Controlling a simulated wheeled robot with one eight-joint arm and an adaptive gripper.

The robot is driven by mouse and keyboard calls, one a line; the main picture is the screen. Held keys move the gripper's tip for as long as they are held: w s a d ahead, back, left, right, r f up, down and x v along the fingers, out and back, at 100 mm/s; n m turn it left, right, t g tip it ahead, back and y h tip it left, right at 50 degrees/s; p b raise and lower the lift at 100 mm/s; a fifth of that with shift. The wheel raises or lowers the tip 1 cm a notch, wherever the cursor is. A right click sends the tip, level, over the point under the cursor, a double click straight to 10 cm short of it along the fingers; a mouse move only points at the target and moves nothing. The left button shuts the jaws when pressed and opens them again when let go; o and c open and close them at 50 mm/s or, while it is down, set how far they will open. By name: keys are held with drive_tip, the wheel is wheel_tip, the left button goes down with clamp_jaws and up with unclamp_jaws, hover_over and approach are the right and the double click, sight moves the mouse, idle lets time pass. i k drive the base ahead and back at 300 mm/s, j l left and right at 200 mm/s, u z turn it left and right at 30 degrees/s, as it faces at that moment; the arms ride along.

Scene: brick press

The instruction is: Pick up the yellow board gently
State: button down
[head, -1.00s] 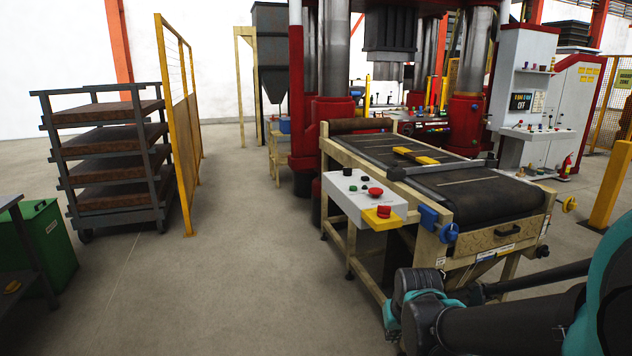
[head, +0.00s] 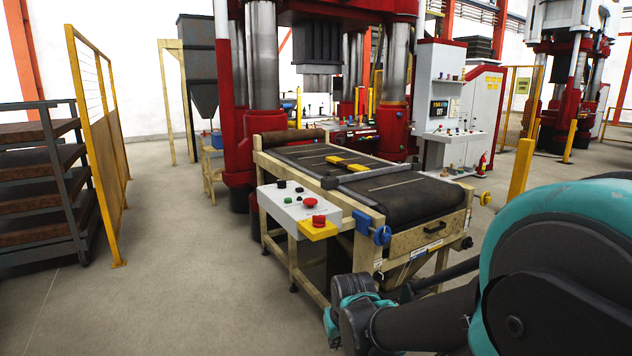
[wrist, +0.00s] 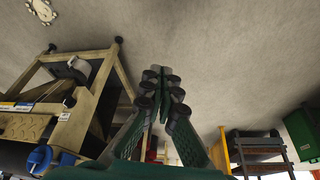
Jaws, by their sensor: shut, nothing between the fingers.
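The yellow board (head: 347,164) lies flat on the dark belt of the conveyor table (head: 411,194), behind a grey crossbar, in the head view. It looks small and partly darker along its length. My gripper (wrist: 155,82) shows in the wrist view with its fingers together and nothing between them. It is in free air beside the conveyor's frame, apart from the board. The board cannot be made out in the wrist view. In the head view my arm is at the lower right, and the fingers cannot be made out.
A control box (head: 296,209) with red and green buttons juts from the conveyor's front left. The red press (head: 237,125) stands behind. A yellow fence (head: 96,150) and a rack (head: 40,185) stand at left. The floor between rack and conveyor is clear.

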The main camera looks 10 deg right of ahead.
sight(330, 160)
drive_tip(key=i+j+u, duration=0.3)
drive_tip(key=i, duration=0.35)
drive_tip(key=i+u, duration=0.3)
drive_tip(key=i, duration=0.35)
